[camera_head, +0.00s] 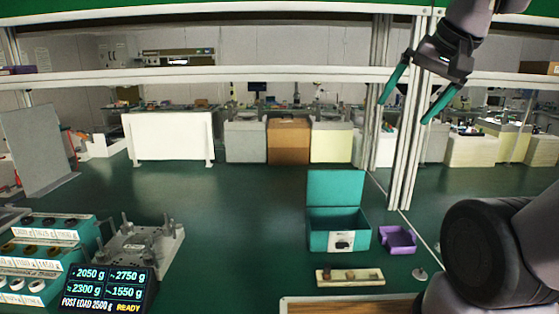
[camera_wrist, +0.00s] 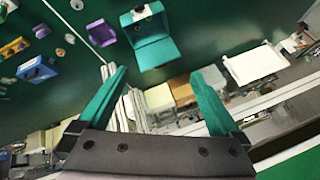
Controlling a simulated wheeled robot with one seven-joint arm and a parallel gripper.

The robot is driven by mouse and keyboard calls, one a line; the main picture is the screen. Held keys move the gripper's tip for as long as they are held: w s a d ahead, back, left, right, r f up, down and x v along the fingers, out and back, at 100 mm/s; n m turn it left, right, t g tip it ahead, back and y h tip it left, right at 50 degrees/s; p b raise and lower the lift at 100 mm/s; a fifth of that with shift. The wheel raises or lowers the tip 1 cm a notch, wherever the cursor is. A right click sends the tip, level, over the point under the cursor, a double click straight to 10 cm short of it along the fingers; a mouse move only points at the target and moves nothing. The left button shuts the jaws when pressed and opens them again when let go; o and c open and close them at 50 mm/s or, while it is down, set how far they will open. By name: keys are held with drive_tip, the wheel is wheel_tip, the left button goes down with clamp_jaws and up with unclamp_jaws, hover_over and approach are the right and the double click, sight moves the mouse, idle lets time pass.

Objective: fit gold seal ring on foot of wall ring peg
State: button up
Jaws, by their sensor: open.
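My gripper (camera_head: 406,111) is raised at the upper right of the head view, with its two teal fingers spread and nothing between them. It also shows in the wrist view (camera_wrist: 160,75), open and empty. A teal tiered rack (camera_head: 84,262) stands at the lower left of the head view, with dark, gold-brown and pale rings in labelled rows. Which one is the gold seal ring I cannot tell. A grey plate with several upright pegs (camera_head: 140,246) stands right of the rack. I cannot tell which peg is the wall ring peg. My gripper is far from both.
An open teal box (camera_head: 338,237) stands at centre right, with a purple bin (camera_head: 397,240) beside it. A wooden strip with small pieces (camera_head: 350,277) lies in front. A display (camera_head: 107,289) shows weights and READY. Shelf rails and grey posts (camera_head: 408,150) stand near my gripper.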

drive_tip(key=shift+s, duration=0.2)
drive_tip(key=shift+c, duration=1.1)
drive_tip(key=w+d+f+n+g+h, duration=0.15)
drive_tip(key=w+f+n, duration=0.35)
drive_tip(key=w+f, duration=0.5)
drive_tip(key=w+f+n+g+h, duration=0.25)
drive_tip(key=w+f+n, duration=0.25)
drive_tip(key=w+f, duration=0.5)
drive_tip(key=w+a+f+n+y, duration=0.1)
drive_tip(key=w+a+f+n, duration=0.1)
drive_tip(key=f, duration=0.6)
drive_tip(key=w+a+f+n+g+y, duration=0.1)
drive_tip(key=w+a+f+n, duration=0.1)
drive_tip(key=w+f, duration=0.3)
drive_tip(key=w+a+f+n+g+y, duration=0.1)
drive_tip(key=w+f+n, duration=0.3)
drive_tip(key=f, duration=0.9)
drive_tip(key=shift+a+f+y, duration=0.25)
drive_tip(key=shift+a+y, duration=0.05)
drive_tip(key=shift+a, duration=0.4)
drive_tip(key=f, duration=0.6)
drive_tip(key=shift+w+a+f, duration=0.2)
drive_tip(key=shift+a, duration=0.2)
